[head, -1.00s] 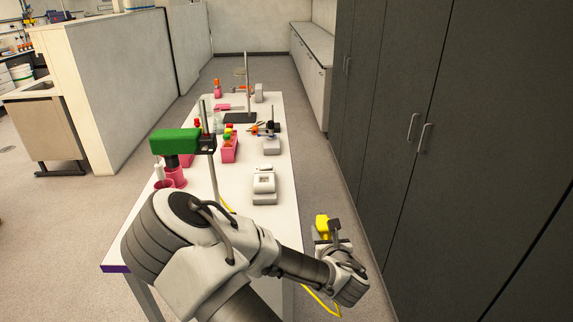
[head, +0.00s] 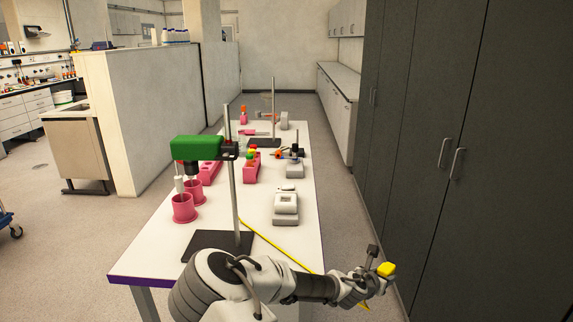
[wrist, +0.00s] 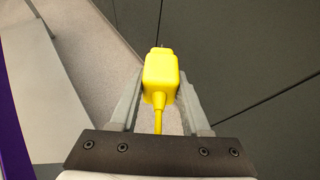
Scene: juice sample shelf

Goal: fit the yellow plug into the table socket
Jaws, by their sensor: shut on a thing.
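The yellow plug (wrist: 160,76) is held between the two fingers of my gripper (wrist: 158,92) in the wrist view. Its prong end points away from me and its yellow cord runs back toward the palm. In the head view my gripper (head: 377,262) is off the right side of the table, beside the dark cabinets, with the plug (head: 386,269) at its tip. The yellow cord (head: 275,244) lies across the table and over its right edge. I cannot make out the table socket in either view.
The white table (head: 160,249) carries a green-headed stand (head: 198,148), pink cups (head: 184,208), a pink rack (head: 251,168) and a white device (head: 286,206). Dark cabinets (head: 430,200) line the right side. A strip of floor lies between table and cabinets.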

